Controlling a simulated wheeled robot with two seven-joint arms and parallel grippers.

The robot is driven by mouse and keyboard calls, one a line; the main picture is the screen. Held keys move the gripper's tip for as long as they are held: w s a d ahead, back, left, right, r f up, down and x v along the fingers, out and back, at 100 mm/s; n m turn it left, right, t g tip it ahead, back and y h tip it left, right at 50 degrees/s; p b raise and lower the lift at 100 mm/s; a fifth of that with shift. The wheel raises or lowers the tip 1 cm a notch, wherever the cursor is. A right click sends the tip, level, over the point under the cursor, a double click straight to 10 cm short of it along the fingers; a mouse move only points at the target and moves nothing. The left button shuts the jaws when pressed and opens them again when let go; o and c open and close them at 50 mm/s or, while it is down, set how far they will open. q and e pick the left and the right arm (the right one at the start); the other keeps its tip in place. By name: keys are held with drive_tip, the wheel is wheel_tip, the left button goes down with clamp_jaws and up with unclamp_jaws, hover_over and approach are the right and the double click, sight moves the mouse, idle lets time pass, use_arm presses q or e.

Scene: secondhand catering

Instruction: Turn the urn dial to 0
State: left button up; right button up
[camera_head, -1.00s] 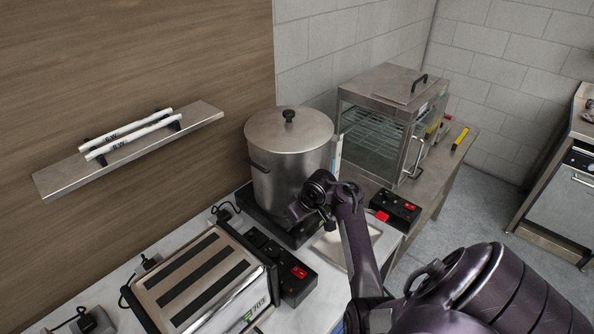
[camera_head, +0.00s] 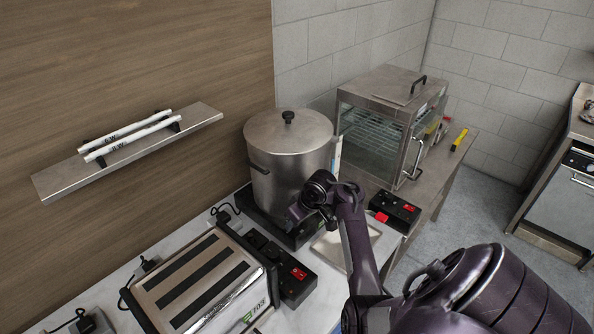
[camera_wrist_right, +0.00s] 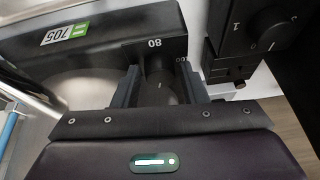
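The steel urn (camera_head: 288,160) stands on its black base at the back of the counter, with its lid on. My right arm reaches to the base's front, and my right gripper (camera_wrist_right: 162,92) is there, largely hidden by its own wrist in the head view. In the right wrist view the black urn dial (camera_wrist_right: 161,84) sits between the two fingers, below an "80" mark. The fingers are apart, one on each side of the dial; firm contact cannot be made out. The dial's pointer setting is unclear. My left gripper is not in view.
A steel toaster (camera_head: 205,285) stands left of the arm. A black box with a red switch (camera_head: 297,272) is beside it. Another dial marked 1 and 0 (camera_wrist_right: 276,28) is close by. A glass display cabinet (camera_head: 375,140) stands behind right, and a shallow tray (camera_head: 335,243) lies below the arm.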

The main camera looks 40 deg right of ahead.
drive_tip(key=v, duration=0.6)
drive_tip(key=shift+w+r, duration=0.1)
drive_tip(key=shift+r, duration=0.1)
drive_tip(key=shift+s+r, duration=0.45)
drive_tip(key=shift+r, duration=0.15)
